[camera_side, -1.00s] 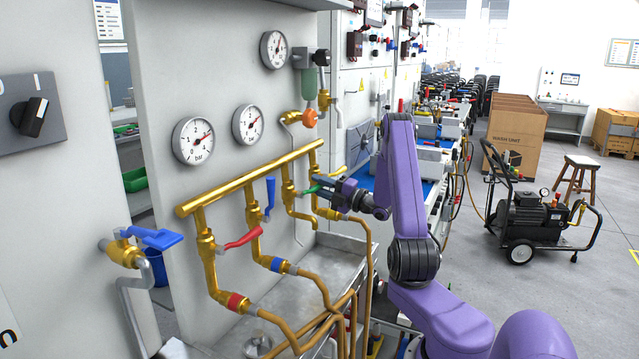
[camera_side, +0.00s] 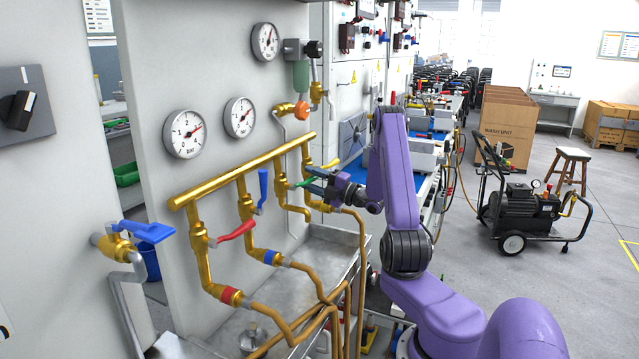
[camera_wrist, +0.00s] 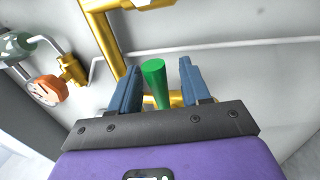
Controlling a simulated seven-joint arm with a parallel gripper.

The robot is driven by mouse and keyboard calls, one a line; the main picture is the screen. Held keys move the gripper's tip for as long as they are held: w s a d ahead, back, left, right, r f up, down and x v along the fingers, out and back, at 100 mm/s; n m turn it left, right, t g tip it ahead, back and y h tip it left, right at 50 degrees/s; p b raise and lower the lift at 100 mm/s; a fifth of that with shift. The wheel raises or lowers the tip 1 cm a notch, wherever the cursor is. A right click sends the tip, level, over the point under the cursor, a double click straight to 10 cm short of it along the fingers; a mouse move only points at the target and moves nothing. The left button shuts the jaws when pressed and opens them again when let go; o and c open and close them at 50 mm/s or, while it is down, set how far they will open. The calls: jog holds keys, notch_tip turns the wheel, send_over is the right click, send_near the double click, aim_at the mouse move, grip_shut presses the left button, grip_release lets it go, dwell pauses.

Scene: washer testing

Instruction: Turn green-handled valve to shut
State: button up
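The green handle (camera_side: 306,182) sits on a brass valve below the right part of the manifold pipe (camera_side: 245,168). In the wrist view the green handle (camera_wrist: 155,80) stands between the two blue fingers of my gripper (camera_wrist: 160,85). The fingers are apart, with a gap visible on each side of the handle. In the side view my gripper (camera_side: 317,184) is at the handle and partly hides it and its valve body.
A red-handled valve (camera_side: 233,232) and a blue-handled valve (camera_side: 263,190) hang to the left on the manifold. A yellow handle (camera_side: 330,163) is just behind my gripper. An orange knob (camera_wrist: 46,90) is at left in the wrist view. A metal tray (camera_side: 325,255) lies below.

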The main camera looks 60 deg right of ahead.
jog(key=s+f, duration=0.3)
jog(key=s, duration=1.4)
jog(key=shift+f, duration=0.2)
